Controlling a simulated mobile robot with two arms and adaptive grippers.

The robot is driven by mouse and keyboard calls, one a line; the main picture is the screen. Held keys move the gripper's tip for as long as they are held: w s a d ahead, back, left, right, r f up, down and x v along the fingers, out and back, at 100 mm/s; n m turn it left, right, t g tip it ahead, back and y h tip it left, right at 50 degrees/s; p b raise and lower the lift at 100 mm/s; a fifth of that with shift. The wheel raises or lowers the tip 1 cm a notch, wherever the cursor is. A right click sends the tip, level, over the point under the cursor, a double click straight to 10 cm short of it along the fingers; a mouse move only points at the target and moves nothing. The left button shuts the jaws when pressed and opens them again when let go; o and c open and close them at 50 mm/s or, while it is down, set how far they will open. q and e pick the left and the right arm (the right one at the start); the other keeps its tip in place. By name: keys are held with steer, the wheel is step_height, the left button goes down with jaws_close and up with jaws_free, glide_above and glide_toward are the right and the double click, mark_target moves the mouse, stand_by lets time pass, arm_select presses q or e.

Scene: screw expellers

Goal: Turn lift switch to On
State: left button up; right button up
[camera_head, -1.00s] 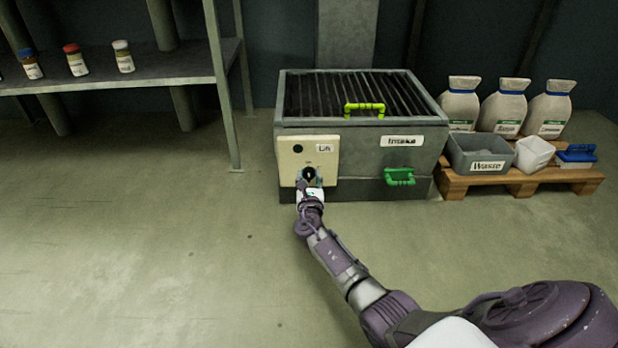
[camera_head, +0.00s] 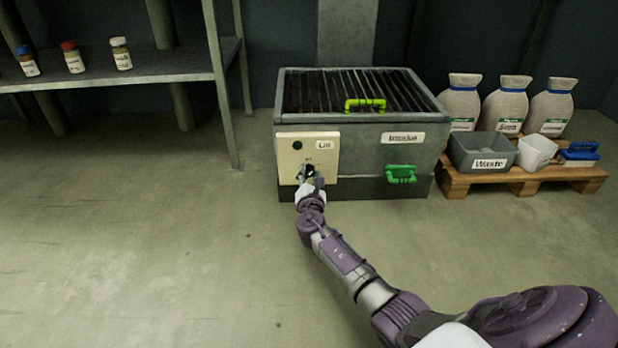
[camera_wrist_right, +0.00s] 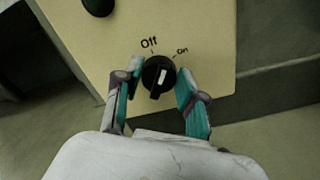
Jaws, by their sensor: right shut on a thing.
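The lift switch (camera_wrist_right: 158,77) is a round black knob with a white mark, on the cream panel (camera_head: 293,160) of the grey machine. In the right wrist view, "Off" (camera_wrist_right: 149,42) stands above the knob and "On" (camera_wrist_right: 182,50) above right. The white mark leans slightly right of straight up, seemingly between the two labels. My right gripper (camera_wrist_right: 157,80) has its teal fingers on either side of the knob, shut on it. In the head view the right gripper (camera_head: 309,176) covers part of the switch. My left gripper is not in view.
The machine (camera_head: 355,150) has a yellow-green top handle (camera_head: 365,104) and a green front handle (camera_head: 400,174). At right, a pallet (camera_head: 525,180) holds sacks, a waste bin (camera_head: 483,152) and a white container. A shelf (camera_head: 140,66) with jars stands left. The floor in front is open.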

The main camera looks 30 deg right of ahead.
steer(key=m, duration=0.4)
steer(key=shift+d+m, duration=0.15)
steer(key=shift+m, duration=0.55)
steer(key=o, duration=1.1)
steer(key=shift+s+f, duration=0.1)
steer(key=shift+s+a, duration=0.25)
steer(key=v, duration=0.6)
steer(key=shift+s+a, duration=0.2)
steer(key=shift+s, duration=0.05)
